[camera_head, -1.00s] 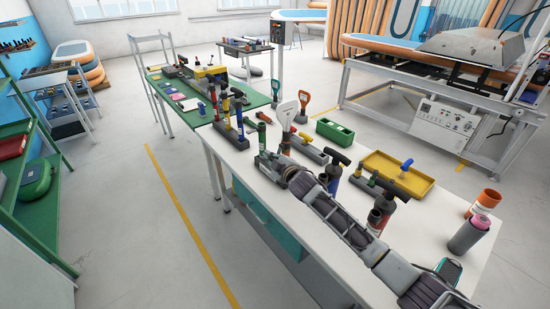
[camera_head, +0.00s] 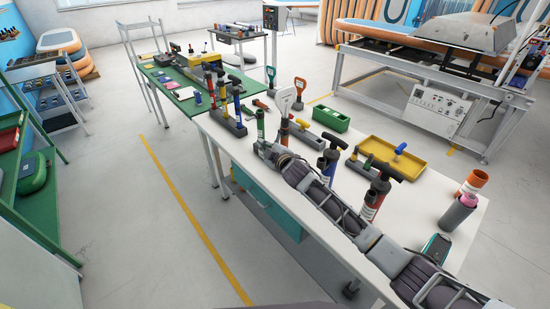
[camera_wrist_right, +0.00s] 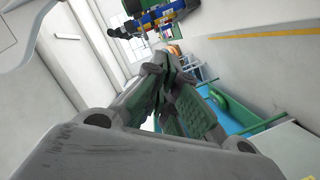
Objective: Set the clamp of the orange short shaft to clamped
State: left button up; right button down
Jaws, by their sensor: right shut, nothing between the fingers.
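An orange D-shaped handle (camera_head: 300,84) stands upright at the back of the white table in the head view, behind a white-handled shaft (camera_head: 285,98). It looks like the orange short shaft. Its clamp is too small to read, so I cannot tell its setting. My left gripper is out of view.
Several upright pumps (camera_head: 377,192) stand close to my right forearm. Behind are a green tray (camera_head: 331,119) and a yellow tray (camera_head: 412,168). A pink-topped canister (camera_head: 457,212) is at the right. A green worktable (camera_head: 178,99) adjoins the far end.

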jog(key=f+b+v, duration=0.1)
jog(key=v, duration=0.8)
jog(key=shift+r, duration=0.15)
jog(key=shift+s+a, duration=0.1)
jog(key=shift+s, duration=0.05)
dwell(0.6)
